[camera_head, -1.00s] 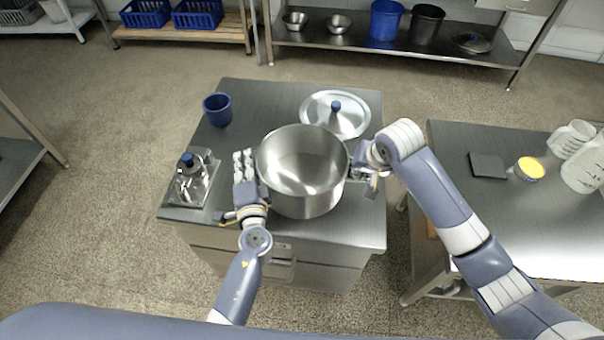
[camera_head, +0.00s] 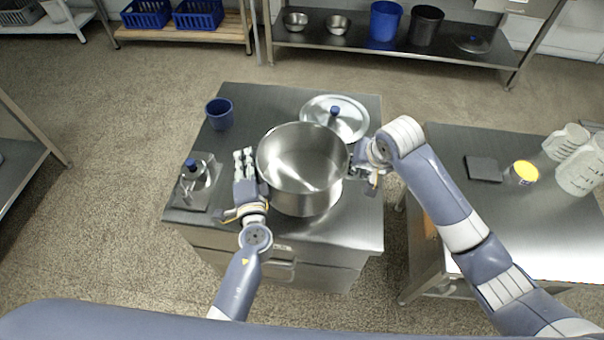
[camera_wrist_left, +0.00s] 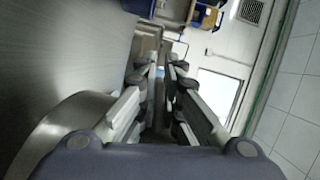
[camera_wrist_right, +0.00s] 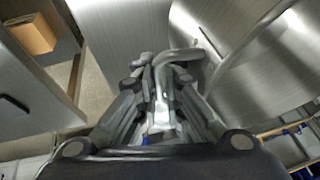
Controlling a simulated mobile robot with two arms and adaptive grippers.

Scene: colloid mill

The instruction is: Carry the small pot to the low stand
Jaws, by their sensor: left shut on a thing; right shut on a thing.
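The steel pot (camera_head: 303,185), open and empty, is upright over the grey steel cabinet (camera_head: 255,96), between my two grippers. My left gripper (camera_head: 244,168) is shut at the pot's left side; its grip spot is hard to see, and the left wrist view shows the fingers (camera_wrist_left: 163,95) beside the pot's curved wall. My right gripper (camera_head: 366,163) is shut on the handle at the pot's right side; the right wrist view shows the bar handle (camera_wrist_right: 175,58) between the fingers. I cannot tell for sure which thing is the low stand; a low wooden-topped rack (camera_head: 180,36) stands at the back left.
A steel lid (camera_head: 352,122), a blue cup (camera_head: 220,113) and a small blue-knobbed item (camera_head: 193,172) are on the cabinet. A steel table (camera_head: 450,150) with jugs (camera_head: 580,172) stands to the right. Open floor (camera_head: 110,200) lies to the left.

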